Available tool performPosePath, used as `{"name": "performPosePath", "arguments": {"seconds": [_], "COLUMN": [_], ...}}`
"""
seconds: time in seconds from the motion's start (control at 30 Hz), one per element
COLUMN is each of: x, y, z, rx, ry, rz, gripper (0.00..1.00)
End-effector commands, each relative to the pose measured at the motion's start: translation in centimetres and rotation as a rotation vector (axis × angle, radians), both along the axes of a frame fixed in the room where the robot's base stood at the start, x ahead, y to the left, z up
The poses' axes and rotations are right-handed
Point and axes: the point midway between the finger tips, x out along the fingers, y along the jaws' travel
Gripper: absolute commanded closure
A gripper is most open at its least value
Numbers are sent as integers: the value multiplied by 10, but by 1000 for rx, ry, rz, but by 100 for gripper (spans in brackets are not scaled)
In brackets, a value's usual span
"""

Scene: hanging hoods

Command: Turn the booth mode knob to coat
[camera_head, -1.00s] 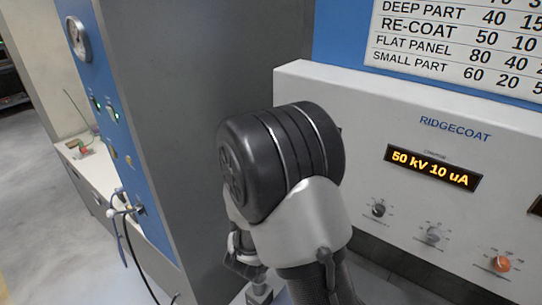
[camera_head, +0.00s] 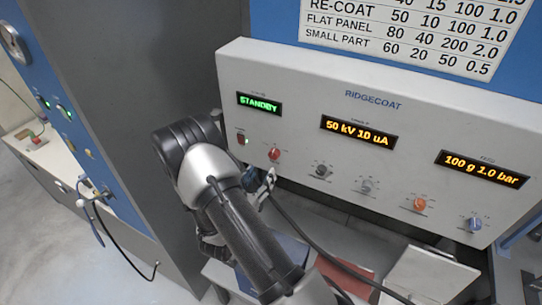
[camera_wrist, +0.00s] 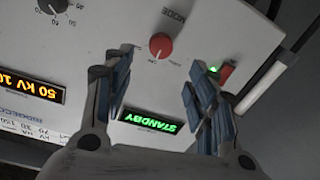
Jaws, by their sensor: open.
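The red knob (camera_head: 274,154) is on the front of the white Ridgecoat panel (camera_head: 300,80), below the green STANDBY display (camera_head: 259,104). In the wrist view the red knob (camera_wrist: 161,47) has the label MODE beside it; its pointer setting is too small to read. My gripper (camera_wrist: 161,62) is open and empty, with its blue-padded fingers apart on either side of the knob in the picture. I cannot tell the remaining distance to the knob; no contact shows. In the head view my arm largely hides the gripper.
A red switch (camera_head: 241,139) with a green light is left of the knob. Black (camera_head: 321,171), grey (camera_head: 367,186), orange (camera_head: 419,204) and blue (camera_head: 474,224) knobs are to its right. A grey cabinet (camera_head: 130,70) stands left of my arm. A black hose (camera_head: 330,252) hangs below the panel.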

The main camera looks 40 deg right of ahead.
Motion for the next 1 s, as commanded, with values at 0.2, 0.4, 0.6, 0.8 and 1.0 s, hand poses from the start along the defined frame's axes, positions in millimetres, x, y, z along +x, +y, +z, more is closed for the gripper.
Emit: {"name": "performPosePath", "arguments": {"seconds": [0.2, 0.4, 0.6, 0.8, 1.0], "x": [20, 34, 41, 41, 41], "y": [-44, -72, -84, -85, -85], "z": [1, 1, 0, 0, 0], "rx": [0, 0, 0, 0, 0], "ry": [-2, -1, 0, 1, 0], "rz": [-4, -2, 0, 1, 1], "gripper": [48, 48, 48, 48, 56]}}
